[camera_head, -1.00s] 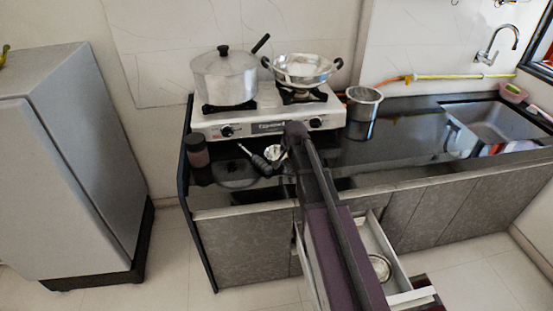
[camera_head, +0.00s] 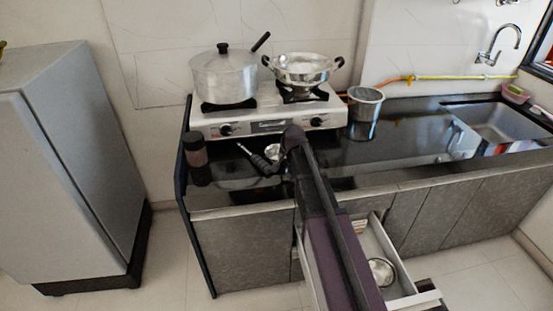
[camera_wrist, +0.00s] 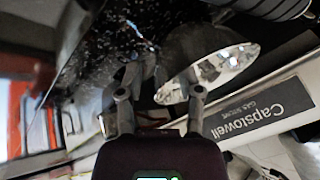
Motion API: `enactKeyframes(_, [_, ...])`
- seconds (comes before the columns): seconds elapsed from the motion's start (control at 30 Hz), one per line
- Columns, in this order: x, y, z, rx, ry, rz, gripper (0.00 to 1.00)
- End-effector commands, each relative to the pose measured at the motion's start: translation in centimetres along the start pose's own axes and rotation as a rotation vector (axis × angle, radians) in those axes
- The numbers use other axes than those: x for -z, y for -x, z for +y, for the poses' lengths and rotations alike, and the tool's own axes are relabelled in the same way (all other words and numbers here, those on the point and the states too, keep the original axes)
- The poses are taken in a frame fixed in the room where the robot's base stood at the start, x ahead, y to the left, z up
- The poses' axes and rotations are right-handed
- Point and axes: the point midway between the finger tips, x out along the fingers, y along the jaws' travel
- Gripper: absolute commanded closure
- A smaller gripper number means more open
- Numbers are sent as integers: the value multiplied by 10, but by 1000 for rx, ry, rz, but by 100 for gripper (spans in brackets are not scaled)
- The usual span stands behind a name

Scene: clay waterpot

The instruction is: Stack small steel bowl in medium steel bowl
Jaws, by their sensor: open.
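A small shiny steel bowl (camera_head: 272,152) is on the black counter in front of the stove, partly hidden by my arm. It also shows large in the wrist view (camera_wrist: 222,68), beside the stove's front panel. Another steel bowl (camera_head: 381,271) lies in the open drawer below the counter. Which is the small and which the medium bowl I cannot tell for sure. My gripper (camera_wrist: 159,93) is open, with its fingers apart. Its right fingertip appears close to the counter bowl's edge; whether it touches I cannot tell. The gripper is hard to make out in the head view.
The white stove (camera_head: 268,118) holds a lidded pot (camera_head: 224,78) and a two-handled pan (camera_head: 302,70). A steel cup (camera_head: 364,104) stands to its right, a dark jar (camera_head: 194,149) to its left. The open drawer (camera_head: 410,300) sticks out beneath my arm. The counter toward the sink is clear.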

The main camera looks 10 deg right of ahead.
Motion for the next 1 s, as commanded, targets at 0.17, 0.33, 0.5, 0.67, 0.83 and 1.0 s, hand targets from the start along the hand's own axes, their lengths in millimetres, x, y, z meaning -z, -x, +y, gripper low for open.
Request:
enactKeyframes(0.17, [0, 0, 0, 0, 0, 0, 53])
enactKeyframes(0.33, [0, 0, 0, 0, 0, 0, 53])
enactKeyframes(0.5, [0, 0, 0, 0, 0, 0, 91])
enactKeyframes(0.67, [0, 0, 0, 0, 0, 0, 100])
enactKeyframes(0.83, [0, 0, 0, 0, 0, 0, 100])
enactKeyframes(1.0, [0, 1, 0, 0, 0, 0, 100])
